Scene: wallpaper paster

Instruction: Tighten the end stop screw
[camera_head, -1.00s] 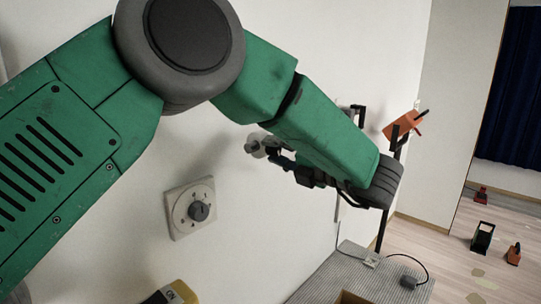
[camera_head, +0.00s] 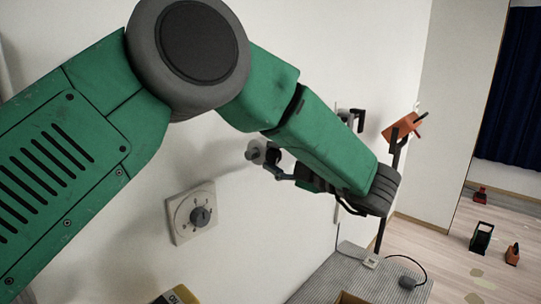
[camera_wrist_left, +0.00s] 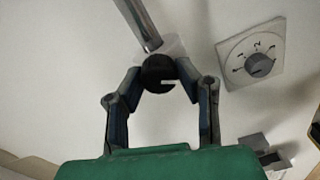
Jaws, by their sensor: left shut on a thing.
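The end stop screw (camera_wrist_left: 158,70) shows in the left wrist view as a dark round head with a pale slot. It sits against a white block (camera_wrist_left: 174,46) at the lower end of a metal rail (camera_wrist_left: 138,20). My left gripper (camera_wrist_left: 158,76) has its two fingertips on either side of the screw head and is shut on it. In the head view my left gripper (camera_head: 276,168) is near the wall, small and partly hidden by my green forearm; the screw cannot be made out clearly there. My right gripper is not in view.
A dial (camera_head: 195,213) with a grey knob is on the wall, also in the left wrist view (camera_wrist_left: 243,48). A grey peg on a plate (camera_wrist_left: 262,146) is lower right there. A ribbed grey table (camera_head: 325,285) stands below; an orange tool (camera_head: 402,127) is behind my forearm.

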